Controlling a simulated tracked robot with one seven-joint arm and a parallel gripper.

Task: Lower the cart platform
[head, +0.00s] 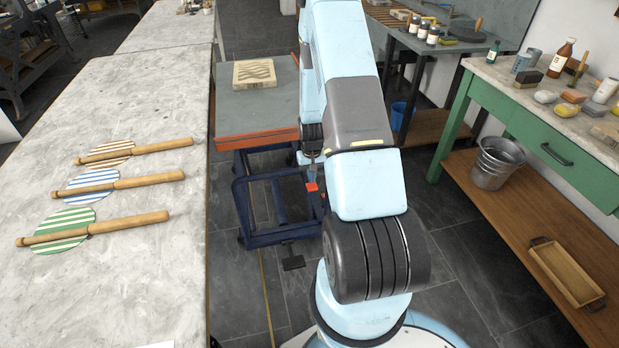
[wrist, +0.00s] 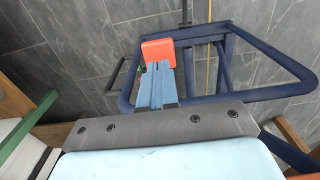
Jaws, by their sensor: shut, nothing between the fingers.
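The cart platform (head: 240,105) is a grey slab with an orange front edge, raised on a dark blue tubular frame (head: 275,237). The frame also fills much of the wrist view (wrist: 262,88). A black pedal-like piece (head: 293,263) sits low at the cart's near end.
A pale carved block (head: 254,73) lies on the platform. A long stone-topped table (head: 150,280) stands close on the left. A green bench (head: 510,100) with a metal bucket (head: 497,163) on its shelf stands right. The floor before the cart is clear.

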